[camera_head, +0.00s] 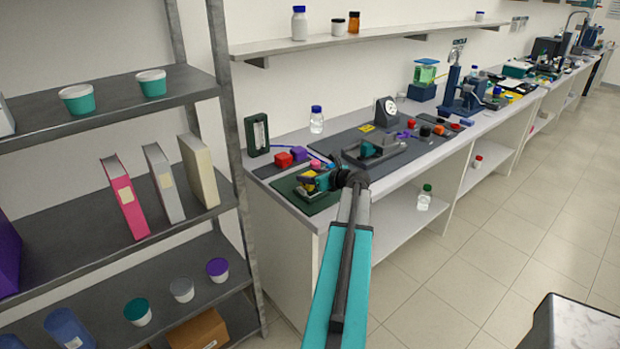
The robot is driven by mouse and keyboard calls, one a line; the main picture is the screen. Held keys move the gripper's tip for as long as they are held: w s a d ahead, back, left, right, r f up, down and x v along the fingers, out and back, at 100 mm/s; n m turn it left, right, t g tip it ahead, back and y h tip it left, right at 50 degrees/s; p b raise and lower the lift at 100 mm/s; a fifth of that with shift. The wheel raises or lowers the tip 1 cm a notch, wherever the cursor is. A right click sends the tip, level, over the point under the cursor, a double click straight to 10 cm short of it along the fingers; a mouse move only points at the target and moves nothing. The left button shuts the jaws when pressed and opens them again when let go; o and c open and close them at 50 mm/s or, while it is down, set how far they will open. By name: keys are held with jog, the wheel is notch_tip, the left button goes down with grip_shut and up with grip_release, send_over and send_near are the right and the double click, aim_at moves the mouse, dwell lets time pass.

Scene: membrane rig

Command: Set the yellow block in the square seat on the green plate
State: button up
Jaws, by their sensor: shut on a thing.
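The green plate (316,206) lies at the near left end of the bench, partly covered by my arm and gripper. My gripper (306,184) is over the plate, reaching in from the right. It is shut on the yellow block (309,174), which shows as a small yellow patch at the jaws. The block's lower side and the square seat are hidden or too small to make out. I cannot tell whether the block touches the plate.
A red block (283,160) and a purple block (298,153) sit just behind the plate. A grey fixture (391,153) stands to the right on a dark mat. A dark framed gauge (257,135) stands at the back left. A metal shelf rack (232,120) rises close on the left.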

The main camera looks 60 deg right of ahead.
jog(key=shift+f, duration=0.7)
jog(key=shift+f, duration=0.15)
jog(key=o, duration=1.1)
jog(key=shift+o, duration=0.2)
jog(key=shift+r, duration=0.2)
jog(key=b+v, duration=0.2)
jog(key=v, duration=1)
jog(key=shift+f, duration=0.1)
